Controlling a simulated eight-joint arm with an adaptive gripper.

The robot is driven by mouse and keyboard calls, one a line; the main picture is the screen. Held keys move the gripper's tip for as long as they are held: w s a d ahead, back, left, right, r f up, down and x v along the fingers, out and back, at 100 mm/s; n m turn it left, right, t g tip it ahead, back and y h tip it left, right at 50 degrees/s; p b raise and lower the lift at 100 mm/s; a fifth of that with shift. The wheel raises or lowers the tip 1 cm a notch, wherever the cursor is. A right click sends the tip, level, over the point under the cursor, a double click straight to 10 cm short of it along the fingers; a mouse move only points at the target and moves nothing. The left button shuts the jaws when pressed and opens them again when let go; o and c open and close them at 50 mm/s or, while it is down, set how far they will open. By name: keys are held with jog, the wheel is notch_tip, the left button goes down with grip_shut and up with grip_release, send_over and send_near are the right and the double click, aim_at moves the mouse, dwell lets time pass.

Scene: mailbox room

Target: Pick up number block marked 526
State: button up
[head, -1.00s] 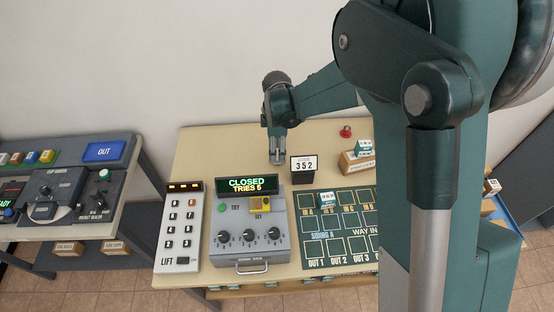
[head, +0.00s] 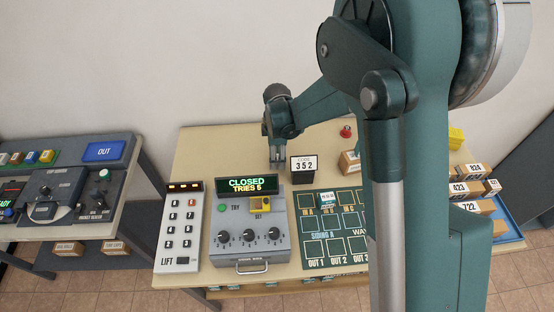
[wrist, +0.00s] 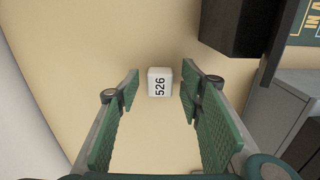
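The number block marked 526 (wrist: 160,82) is small and white with dark digits. In the wrist view it rests on the tan table top, between and just beyond my two fingers. My gripper (wrist: 158,92) is open, with green pads on both sides and a gap to the block on each side. In the head view my gripper (head: 276,160) points down at the back of the table, left of the code sign. The block cannot be made out in the head view.
The code sign reading 352 (head: 303,169) stands close right of my gripper. A dark box (wrist: 235,25) shows near the right finger. The closed dial box (head: 250,237) and lift keypad (head: 180,228) stand in front. The siding board (head: 335,228) lies right. The back left table is clear.

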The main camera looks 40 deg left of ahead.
jog(key=shift+c, duration=0.3)
jog(key=c, duration=0.8)
jog(key=shift+r, duration=0.1)
jog(key=shift+r, duration=4.95)
